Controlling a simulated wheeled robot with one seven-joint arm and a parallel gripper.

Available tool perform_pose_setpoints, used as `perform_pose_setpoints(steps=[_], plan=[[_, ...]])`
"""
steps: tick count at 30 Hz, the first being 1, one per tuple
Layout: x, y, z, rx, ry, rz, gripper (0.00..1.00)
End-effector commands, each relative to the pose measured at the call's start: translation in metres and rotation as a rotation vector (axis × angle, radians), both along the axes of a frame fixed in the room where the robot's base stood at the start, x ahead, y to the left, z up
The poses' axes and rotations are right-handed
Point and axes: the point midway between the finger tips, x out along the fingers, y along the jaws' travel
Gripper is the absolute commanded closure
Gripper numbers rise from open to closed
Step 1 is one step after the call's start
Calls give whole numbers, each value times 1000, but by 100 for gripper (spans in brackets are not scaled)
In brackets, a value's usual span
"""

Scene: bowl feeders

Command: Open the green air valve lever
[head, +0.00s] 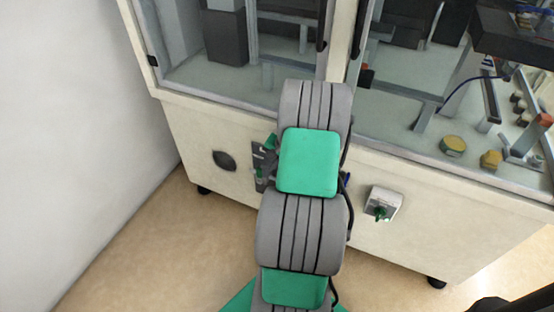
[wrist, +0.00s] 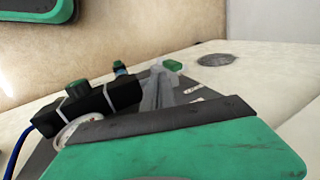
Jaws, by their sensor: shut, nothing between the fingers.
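The air unit shows in the wrist view as a dark body (wrist: 100,100) with a green knob (wrist: 76,88), a round gauge and a blue hose. A small green piece (wrist: 173,65), which looks like the valve lever, shows just beyond my grey fingertips. My gripper (wrist: 160,76) is shut and empty, its tips close to that piece; I cannot tell whether they touch. In the head view the unit's green parts (head: 269,143) show on a dark plate at the left edge of my arm. My arm hides my gripper and part of the unit there.
The unit is on the front of a cream machine cabinet (head: 205,127) with glass above. A white wall (head: 60,130) stands at far left.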

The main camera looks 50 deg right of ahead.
Motion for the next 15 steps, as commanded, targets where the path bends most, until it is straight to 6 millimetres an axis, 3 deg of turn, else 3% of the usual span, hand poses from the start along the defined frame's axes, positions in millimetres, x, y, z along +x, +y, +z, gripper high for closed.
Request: perform_pose_setpoints(steps=[1,6,15], plan=[[3,2,-12,1,2,1,100],[12,4,-32,0,1,0,100],[14,5,-37,-1,0,0,100]])
